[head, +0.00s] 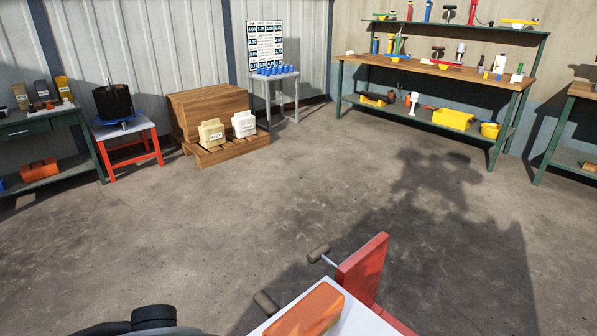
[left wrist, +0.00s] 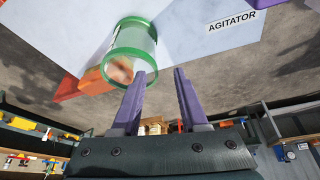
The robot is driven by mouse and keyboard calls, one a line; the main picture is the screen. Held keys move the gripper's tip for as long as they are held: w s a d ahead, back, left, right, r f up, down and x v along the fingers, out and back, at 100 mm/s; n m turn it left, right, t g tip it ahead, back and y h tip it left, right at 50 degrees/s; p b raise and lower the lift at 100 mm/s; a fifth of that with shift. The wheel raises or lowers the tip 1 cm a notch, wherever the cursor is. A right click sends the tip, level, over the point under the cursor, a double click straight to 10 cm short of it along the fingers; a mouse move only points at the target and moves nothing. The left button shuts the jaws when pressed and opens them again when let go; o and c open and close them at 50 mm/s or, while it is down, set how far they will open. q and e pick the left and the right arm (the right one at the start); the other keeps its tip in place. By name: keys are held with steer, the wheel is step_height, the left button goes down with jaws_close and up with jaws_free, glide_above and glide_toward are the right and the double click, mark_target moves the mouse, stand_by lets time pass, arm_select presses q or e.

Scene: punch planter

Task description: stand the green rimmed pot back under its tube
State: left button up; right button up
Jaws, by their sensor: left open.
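The green rimmed pot (left wrist: 134,50) shows in the left wrist view as a clear cylinder with a green rim at each end. It lies against a pale surface in that picture, just beyond the tips of my left gripper (left wrist: 160,72). The gripper's two purple fingers are apart with nothing between them. The left finger's tip overlaps the pot's near rim in the picture; I cannot tell whether they touch. I cannot make out the pot's tube in either view. The head view shows neither the pot nor a gripper. My right gripper is out of view.
In the head view, a white-topped unit with an orange block (head: 307,310) and a red upright panel (head: 363,268) stands close at the bottom. A pale panel labelled AGITATOR (left wrist: 232,24) is beside the pot. Open floor (head: 300,190) lies beyond, with a workbench (head: 440,70) at the back.

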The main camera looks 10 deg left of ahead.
arm_select(q)
steer(key=x, duration=0.2)
steer(key=b+x, duration=0.1)
steer(key=x, duration=0.1)
steer(key=w+x, duration=0.1)
steer(key=x, duration=0.1)
steer(key=shift+w+d+f+b, duration=0.1)
steer(key=shift+d+f+b, duration=0.2)
steer(key=shift+w+a+f, duration=0.1)
steer(key=shift+a+f, duration=0.05)
steer(key=shift+f, duration=0.35)
jaws_close()
